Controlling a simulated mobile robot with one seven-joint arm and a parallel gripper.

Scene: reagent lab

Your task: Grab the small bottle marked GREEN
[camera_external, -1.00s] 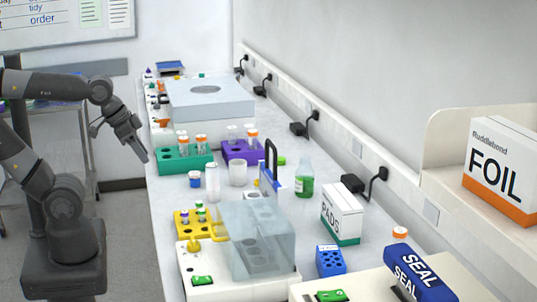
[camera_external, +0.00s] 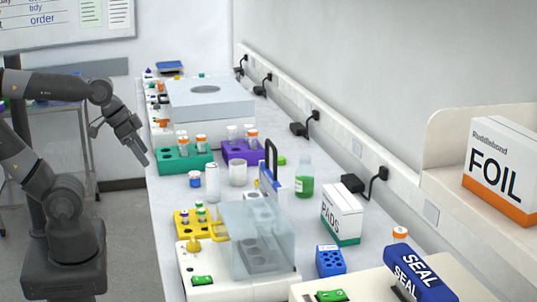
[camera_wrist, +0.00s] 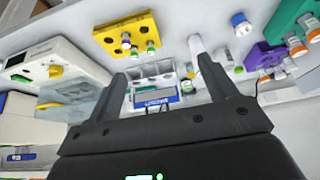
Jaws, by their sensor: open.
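A clear bottle holding green liquid (camera_external: 304,182) stands upright on the bench right of the middle in the external view; its label is too small to read. Small green-capped vials (camera_external: 201,212) sit in a yellow rack (camera_external: 183,225) nearer the front; they also show in the wrist view (camera_wrist: 150,46), with no readable marking. I cannot tell which of these is marked GREEN. My gripper (camera_external: 143,157) is open and empty, above the bench's left edge and apart from both. Its two fingers also show in the wrist view (camera_wrist: 167,88).
A teal rack (camera_external: 185,162) and a purple rack (camera_external: 243,152) hold orange-capped tubes. A white cylinder (camera_external: 212,183) and a white cup (camera_external: 238,174) stand near. A clear-lidded device (camera_external: 255,235), a PADS box (camera_external: 341,210) and a blue block (camera_external: 330,260) crowd the front.

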